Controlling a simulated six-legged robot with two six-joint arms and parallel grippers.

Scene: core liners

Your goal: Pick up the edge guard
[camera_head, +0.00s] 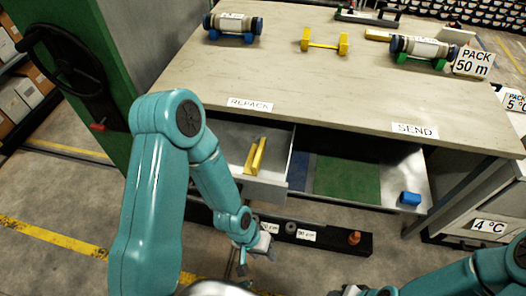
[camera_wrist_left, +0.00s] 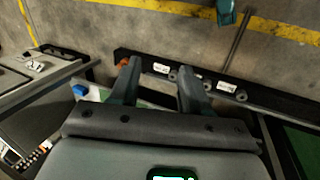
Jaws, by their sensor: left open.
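A yellow angled strip (camera_head: 256,157), which looks like the edge guard, lies in the open drawer (camera_head: 276,187) under the REPACK label in the head view. I cannot make it out in the left wrist view. My left gripper (camera_head: 262,250) is open in front of and below the drawer, near the black rail, apart from the strip. In the left wrist view its two fingers (camera_wrist_left: 160,75) are spread with nothing held between them. My right gripper (camera_head: 362,291) shows only partly at the bottom edge, so its jaws are unclear.
A black rail (camera_head: 326,239) with labels and a brown peg (camera_head: 354,238) runs low before the bench. Capped cylinders and a yellow cradle (camera_head: 324,46) stand on the worktop (camera_head: 290,75).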

